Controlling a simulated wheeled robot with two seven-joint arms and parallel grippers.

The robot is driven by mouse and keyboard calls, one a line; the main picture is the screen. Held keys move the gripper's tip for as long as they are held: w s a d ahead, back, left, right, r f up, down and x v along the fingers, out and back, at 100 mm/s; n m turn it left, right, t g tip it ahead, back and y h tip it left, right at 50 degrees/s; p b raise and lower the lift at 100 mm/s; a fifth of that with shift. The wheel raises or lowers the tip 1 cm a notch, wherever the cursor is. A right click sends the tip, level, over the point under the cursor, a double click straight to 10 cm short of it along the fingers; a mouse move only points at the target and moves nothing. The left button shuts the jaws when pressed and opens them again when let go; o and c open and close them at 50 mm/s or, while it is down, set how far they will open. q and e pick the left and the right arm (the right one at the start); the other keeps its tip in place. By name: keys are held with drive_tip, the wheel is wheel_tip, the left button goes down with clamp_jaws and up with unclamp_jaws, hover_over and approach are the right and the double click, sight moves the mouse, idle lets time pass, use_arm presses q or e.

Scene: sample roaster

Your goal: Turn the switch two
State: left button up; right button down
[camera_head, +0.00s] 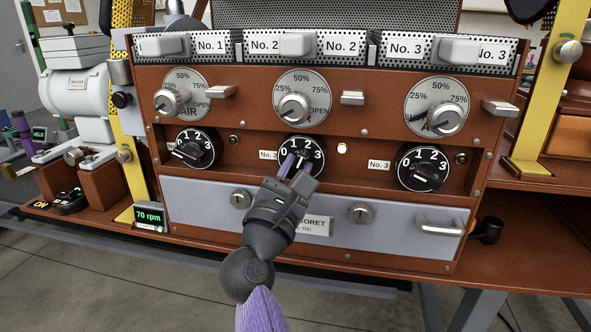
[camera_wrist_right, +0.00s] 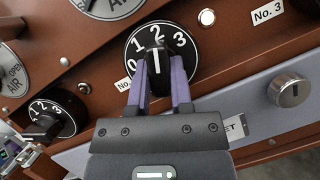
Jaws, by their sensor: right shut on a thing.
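The No. 2 switch is a round black dial (camera_head: 314,150) with white numbers in the middle of the brown panel. It also shows in the right wrist view (camera_wrist_right: 177,44). My right gripper (camera_head: 293,168) reaches up to it from below. In the right wrist view its two purple fingers (camera_wrist_right: 158,70) are on either side of the black pointer knob (camera_wrist_right: 155,62), shut on it. The pointer stands near the 1 and 2 marks; the fingers hide part of the dial. A small lamp (camera_head: 342,148) right of the dial is white and bright. My left gripper is not in view.
Similar black dials stand to the left (camera_head: 195,149) and to the right (camera_head: 424,168). Above are round silver air dials, the middle one (camera_head: 301,97) over the held switch. A grey drawer front (camera_head: 385,222) with round knobs and a handle (camera_head: 440,225) lies below.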

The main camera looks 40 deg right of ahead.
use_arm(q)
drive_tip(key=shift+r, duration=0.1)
